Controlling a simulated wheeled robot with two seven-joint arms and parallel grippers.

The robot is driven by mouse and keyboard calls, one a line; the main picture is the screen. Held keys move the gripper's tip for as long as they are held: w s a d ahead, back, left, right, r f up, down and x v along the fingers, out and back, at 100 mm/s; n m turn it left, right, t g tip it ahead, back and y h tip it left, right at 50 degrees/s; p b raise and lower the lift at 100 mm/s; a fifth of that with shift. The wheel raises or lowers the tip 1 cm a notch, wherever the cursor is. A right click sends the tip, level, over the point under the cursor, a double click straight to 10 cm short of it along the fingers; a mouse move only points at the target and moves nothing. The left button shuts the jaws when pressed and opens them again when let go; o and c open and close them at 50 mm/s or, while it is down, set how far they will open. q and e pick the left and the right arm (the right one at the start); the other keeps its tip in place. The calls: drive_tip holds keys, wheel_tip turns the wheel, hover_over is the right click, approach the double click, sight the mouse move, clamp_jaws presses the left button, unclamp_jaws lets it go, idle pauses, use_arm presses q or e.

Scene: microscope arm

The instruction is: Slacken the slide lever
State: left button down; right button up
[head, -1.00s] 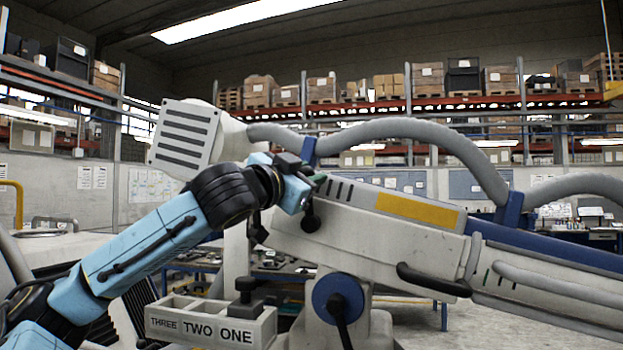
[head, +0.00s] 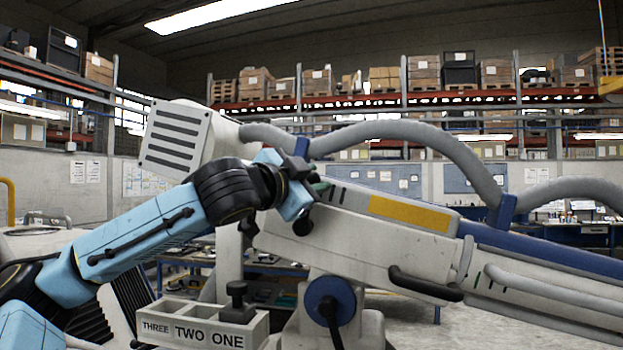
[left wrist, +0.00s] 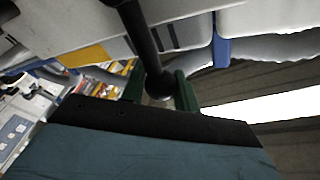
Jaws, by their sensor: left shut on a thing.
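My left gripper (head: 312,192) reaches in from the left to the upper left part of the pale microscope arm (head: 350,245). In the left wrist view its two green fingers (left wrist: 158,90) are on either side of a black lever (left wrist: 138,30), near its rounded end, and are shut on it. The lever's black knob (head: 303,223) seems to show just below the gripper in the head view, partly covered by it. I take this lever for the slide lever; no label shows. My right gripper is in neither view.
A blue pivot disc (head: 322,290) with a black lever sits below the arm. A black handle (head: 425,285) is on its side. A pale compartment box (head: 258,330) marked THREE, TWO, ONE stands below left, with a black knobbed piece (head: 237,303) at ONE. Grey hoses (head: 420,130) arch above.

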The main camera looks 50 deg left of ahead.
use_arm(q)
drive_tip(key=c, duration=1.1)
unclamp_jaws()
drive_tip(key=shift+o, duration=0.2)
drive_tip(key=shift+s, duration=0.1)
drive_tip(key=shift+s+d+f+b, duration=0.1)
drive_tip(key=shift+s+b, duration=0.1)
drive_tip(key=shift+b, duration=0.2)
drive_tip(key=b+v, duration=0.8)
drive_tip(key=v, duration=0.4)
drive_tip(key=shift+s, duration=0.35)
drive_tip(key=shift+f, duration=0.1)
